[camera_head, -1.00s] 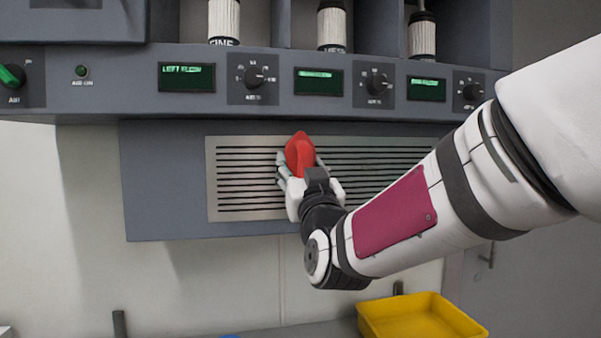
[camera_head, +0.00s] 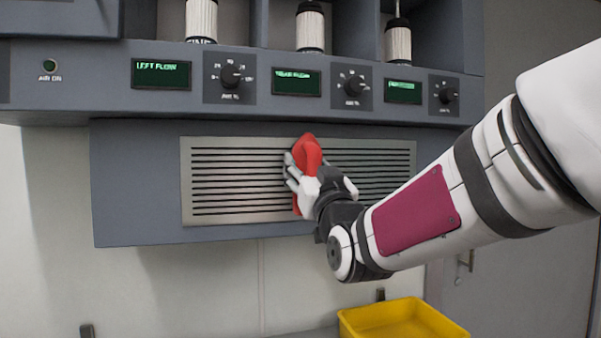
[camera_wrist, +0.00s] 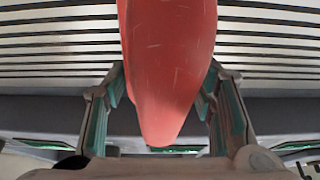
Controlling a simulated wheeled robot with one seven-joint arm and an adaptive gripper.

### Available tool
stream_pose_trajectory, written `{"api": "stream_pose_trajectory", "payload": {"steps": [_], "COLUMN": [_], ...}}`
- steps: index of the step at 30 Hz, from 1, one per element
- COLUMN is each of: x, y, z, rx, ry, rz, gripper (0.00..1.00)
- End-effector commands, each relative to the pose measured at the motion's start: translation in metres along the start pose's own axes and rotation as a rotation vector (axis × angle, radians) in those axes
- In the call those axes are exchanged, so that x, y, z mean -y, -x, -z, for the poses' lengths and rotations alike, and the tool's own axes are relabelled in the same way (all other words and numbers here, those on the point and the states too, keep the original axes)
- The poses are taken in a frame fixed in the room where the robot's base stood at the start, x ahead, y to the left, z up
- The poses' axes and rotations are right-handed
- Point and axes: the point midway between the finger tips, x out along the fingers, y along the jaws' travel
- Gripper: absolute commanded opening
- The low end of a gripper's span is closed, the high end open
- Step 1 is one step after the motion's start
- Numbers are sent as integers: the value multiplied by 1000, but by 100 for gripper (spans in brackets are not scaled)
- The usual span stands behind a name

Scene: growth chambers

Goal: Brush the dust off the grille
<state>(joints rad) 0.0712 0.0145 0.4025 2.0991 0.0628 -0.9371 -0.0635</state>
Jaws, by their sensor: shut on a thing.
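The grille (camera_head: 235,180) is a silver plate with dark horizontal slots on the grey front panel, below the row of displays. My gripper (camera_head: 308,180) is in front of the middle of the grille and is shut on a red brush (camera_head: 307,152). In the wrist view the red brush (camera_wrist: 168,70) stands between the two fingers, with the slots of the grille (camera_wrist: 60,45) behind it. The bristles are hidden, so I cannot tell whether they touch the grille. No dust can be made out on the slots.
Above the grille a ledge carries dark displays (camera_head: 161,74) and black knobs (camera_head: 231,75). White ribbed cylinders (camera_head: 310,28) stand above it. A yellow tray (camera_head: 400,320) sits below on the right. The wall below the grille panel is clear.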

Motion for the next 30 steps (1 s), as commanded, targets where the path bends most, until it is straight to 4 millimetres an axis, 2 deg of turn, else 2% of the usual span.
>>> {"api": "stream_pose_trajectory", "payload": {"steps": [6,14,25,30], "x": [-18,-28,-54,-59], "y": [-2,-2,-1,0], "z": [-2,-2,-1,0], "rx": [-1,1,0,0], "ry": [0,0,0,0], "rz": [-2,-4,-3,-1], "gripper": [29,29,28,28]}}
